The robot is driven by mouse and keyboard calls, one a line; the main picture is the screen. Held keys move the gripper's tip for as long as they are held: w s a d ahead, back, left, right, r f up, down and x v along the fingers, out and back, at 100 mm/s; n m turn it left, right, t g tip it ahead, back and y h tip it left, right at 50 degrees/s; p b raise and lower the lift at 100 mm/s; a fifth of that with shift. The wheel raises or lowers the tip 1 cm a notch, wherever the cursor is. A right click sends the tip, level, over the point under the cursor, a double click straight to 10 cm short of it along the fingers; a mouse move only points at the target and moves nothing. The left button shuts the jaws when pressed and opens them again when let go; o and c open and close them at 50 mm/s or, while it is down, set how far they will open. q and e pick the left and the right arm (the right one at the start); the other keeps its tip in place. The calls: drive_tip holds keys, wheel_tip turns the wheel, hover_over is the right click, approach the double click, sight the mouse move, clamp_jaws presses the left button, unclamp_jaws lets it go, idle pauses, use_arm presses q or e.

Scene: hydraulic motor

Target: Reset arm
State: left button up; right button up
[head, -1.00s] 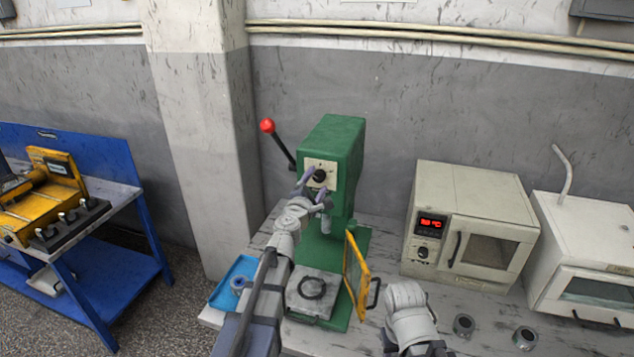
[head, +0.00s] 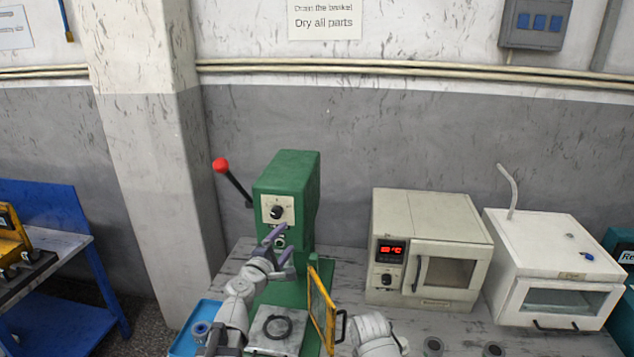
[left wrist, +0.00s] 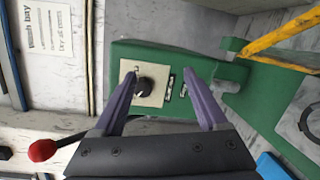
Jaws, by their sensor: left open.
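My left gripper (head: 288,240) is open and empty in front of the green press (head: 288,170), a little below its black knob (head: 277,212) in the head view. In the left wrist view the two purple fingers (left wrist: 159,76) are spread. The knob (left wrist: 146,86) on its pale plate appears between them, apart from both. My right arm (head: 372,335) shows only as a pale link at the bottom edge; its gripper is out of view.
The press has a red-tipped lever (head: 221,165), an open yellow-framed guard (head: 321,310) and a dark ring (head: 276,327) on its plate. A blue tray (head: 188,335) lies left. A beige oven (head: 430,210) and a white cabinet (head: 555,260) stand right.

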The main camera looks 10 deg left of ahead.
use_arm(q)
drive_tip(key=s+d+f+m+g+h, duration=0.1)
drive_tip(key=s+d+f+m+g, duration=0.35)
drive_tip(key=f+m, duration=0.25)
drive_tip(key=s+d+f+m+g+h, duration=0.1)
drive_tip(key=s+d+f+m+g, duration=0.35)
drive_tip(key=f+m, duration=0.25)
drive_tip(key=s+a+f+m+g+y, duration=0.3)
drive_tip(key=s+a+g, duration=0.1)
drive_tip(key=s, duration=0.2)
drive_tip(key=s+a+f+m+g+y, duration=0.2)
drive_tip(key=s+a+f+g+y, duration=0.15)
drive_tip(key=s, duration=0.35)
drive_tip(key=s+d+f+m+b, duration=0.3)
drive_tip(key=s+d+f+b, duration=0.1)
drive_tip(key=d, duration=0.6)
drive_tip(key=shift+s+d+f+m+g, duration=0.2)
drive_tip(key=shift+s+d+m+g, duration=0.15)
drive_tip(key=shift+s, duration=0.2)
